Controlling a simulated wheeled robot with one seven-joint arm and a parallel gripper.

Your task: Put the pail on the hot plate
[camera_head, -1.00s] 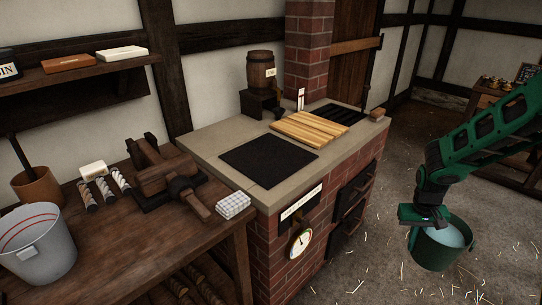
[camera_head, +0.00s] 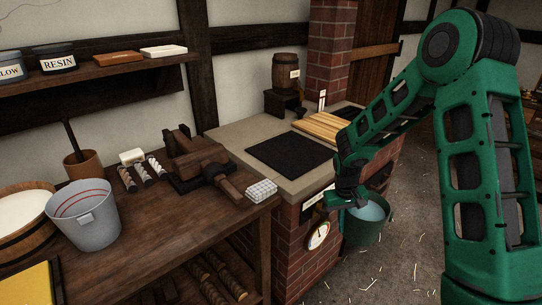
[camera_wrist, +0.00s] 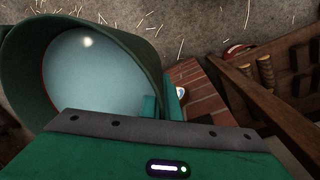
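A dark green pail (camera_head: 364,226) filled with pale blue liquid hangs from my gripper (camera_head: 352,198). My gripper is shut on its rim. The pail hangs upright, off the stove's right front side and lower than the stove top. In the wrist view the pail (camera_wrist: 50,75) fills the upper left, and the green finger parts (camera_wrist: 162,104) meet its near rim. The black square hot plate (camera_head: 290,156) lies bare on the stove top, left of and above the pail. A second dark plate (camera_head: 347,112) shows partly behind my arm.
A slatted wooden board (camera_head: 318,125) and a small barrel (camera_head: 285,70) occupy the stove's back. A gauge (camera_head: 318,235) is on its brick front. The workbench (camera_head: 165,225) at left holds a grey bucket (camera_head: 85,218), a vise-like wooden tool (camera_head: 205,165) and a white block (camera_head: 261,190).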

